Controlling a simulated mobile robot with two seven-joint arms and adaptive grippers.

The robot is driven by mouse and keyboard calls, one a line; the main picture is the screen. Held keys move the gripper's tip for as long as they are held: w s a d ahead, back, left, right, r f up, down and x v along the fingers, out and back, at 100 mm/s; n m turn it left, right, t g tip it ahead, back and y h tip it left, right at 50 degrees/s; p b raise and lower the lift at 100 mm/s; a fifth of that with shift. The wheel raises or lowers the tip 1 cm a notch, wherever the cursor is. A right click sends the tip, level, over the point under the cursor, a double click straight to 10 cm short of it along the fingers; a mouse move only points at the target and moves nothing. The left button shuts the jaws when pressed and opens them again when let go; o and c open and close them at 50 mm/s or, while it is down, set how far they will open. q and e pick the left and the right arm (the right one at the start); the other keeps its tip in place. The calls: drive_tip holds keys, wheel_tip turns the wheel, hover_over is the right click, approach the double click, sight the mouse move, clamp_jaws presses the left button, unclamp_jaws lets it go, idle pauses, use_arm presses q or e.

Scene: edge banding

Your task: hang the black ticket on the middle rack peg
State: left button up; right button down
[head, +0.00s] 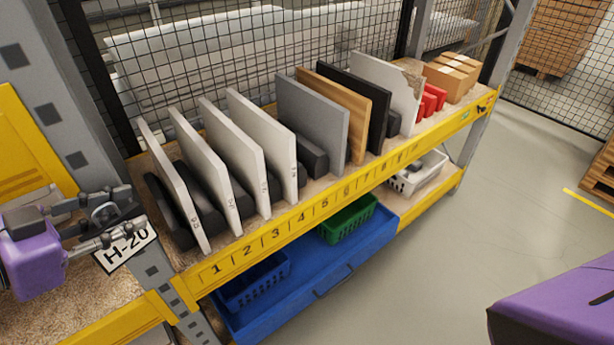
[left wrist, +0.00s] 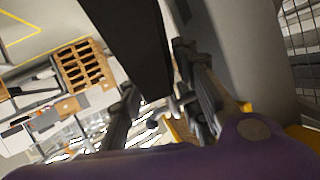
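My left gripper (head: 142,213) is at the left, in front of the rack upright beside the white H-20 label (head: 126,248). It seems open, with no ticket visible between its fingers in the head view. In the left wrist view the fingers (left wrist: 158,80) stand apart. A black flat shape (left wrist: 130,40) lies in line with the gap; I cannot tell whether it is a ticket or a post behind. I cannot make out a black ticket or the middle rack peg in the head view. My right gripper is out of view.
Numbered slots along the yellow beam (head: 290,222) hold upright white, grey, wood and black panels (head: 375,92). Cardboard boxes (head: 450,78) stand at the far end. A blue drawer (head: 340,275) with baskets sits below.

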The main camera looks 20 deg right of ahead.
use_arm(q)
drive_tip(key=shift+w+a+f, duration=0.1)
drive_tip(key=shift+a+f, duration=0.2)
drive_tip(key=shift+f, duration=0.3)
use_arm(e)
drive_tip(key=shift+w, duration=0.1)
use_arm(q)
drive_tip(key=shift+s+a+r, duration=0.2)
drive_tip(key=shift+a+r, duration=0.1)
drive_tip(key=shift+a, duration=0.15)
drive_tip(key=r+v, duration=0.1)
drive_tip(key=v, duration=1)
drive_tip(key=shift+s+d, duration=0.25)
drive_tip(key=shift+d, duration=0.05)
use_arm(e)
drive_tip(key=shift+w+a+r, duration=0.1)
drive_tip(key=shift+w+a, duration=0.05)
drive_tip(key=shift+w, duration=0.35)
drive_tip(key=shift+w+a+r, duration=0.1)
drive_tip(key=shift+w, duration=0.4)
